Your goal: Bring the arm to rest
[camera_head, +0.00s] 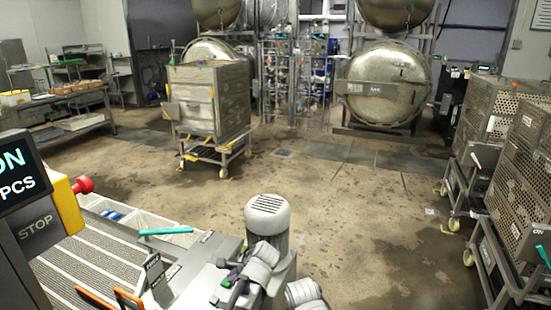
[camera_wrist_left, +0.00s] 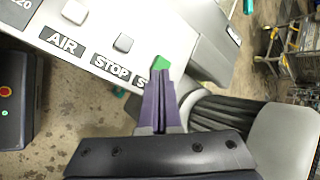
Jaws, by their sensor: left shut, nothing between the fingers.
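My left gripper (camera_head: 230,280) is at the lower middle of the head view, over the grey machine panel (camera_head: 199,262). My right gripper is not in view.
A grey finned motor-like cylinder (camera_head: 268,215) stands right beside my left gripper. A display post with a red knob (camera_head: 83,185) is at the left. A box cart (camera_head: 208,100) and a round retort door (camera_head: 385,85) stand behind. Perforated crates on trolleys (camera_head: 520,150) line the right. The middle floor is clear.

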